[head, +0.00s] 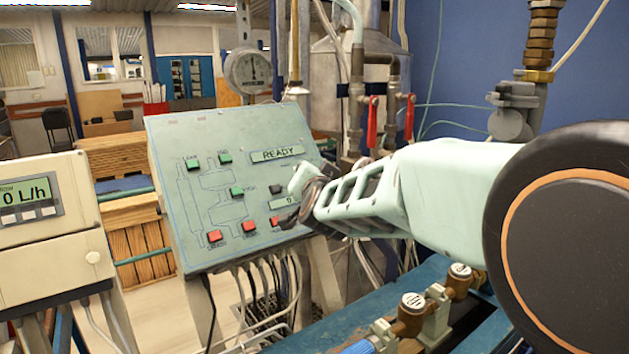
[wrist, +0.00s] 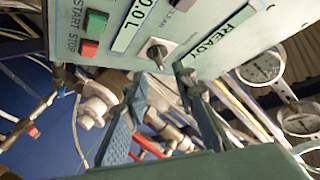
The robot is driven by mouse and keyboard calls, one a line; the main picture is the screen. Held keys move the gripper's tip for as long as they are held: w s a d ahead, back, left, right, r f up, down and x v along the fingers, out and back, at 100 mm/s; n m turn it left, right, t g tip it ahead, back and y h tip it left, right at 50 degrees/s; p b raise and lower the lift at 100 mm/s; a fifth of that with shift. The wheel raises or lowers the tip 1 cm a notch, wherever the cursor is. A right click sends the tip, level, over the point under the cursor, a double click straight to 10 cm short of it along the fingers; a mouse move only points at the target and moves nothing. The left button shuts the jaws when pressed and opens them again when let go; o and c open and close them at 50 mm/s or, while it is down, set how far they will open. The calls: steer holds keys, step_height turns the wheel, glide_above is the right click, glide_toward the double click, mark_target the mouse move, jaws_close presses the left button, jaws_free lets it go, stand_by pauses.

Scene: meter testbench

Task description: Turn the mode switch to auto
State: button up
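The mode switch appears to be the grey rotary knob (wrist: 158,52) on the sloping control panel (head: 170,145) in the wrist view. Its lever looks slightly tilted; the position labels are too blurred to read. My gripper (wrist: 160,76) is open, with its two fingers apart and the knob between and just beyond their tips. I cannot tell whether either finger touches the knob or panel. In the head view my gripper (head: 293,200) is at the right side of the panel and hides the knob.
The panel has a READY display (head: 277,154), a green start button (wrist: 96,21) and a red stop button (wrist: 89,47). A flow meter box (head: 50,230) stands left. Red-handled valves (head: 372,122) and pipes stand behind my arm. A blue bench with brass fittings (head: 411,313) lies below.

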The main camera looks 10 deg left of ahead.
steer(key=v, duration=0.7)
steer(key=shift+s, duration=0.1)
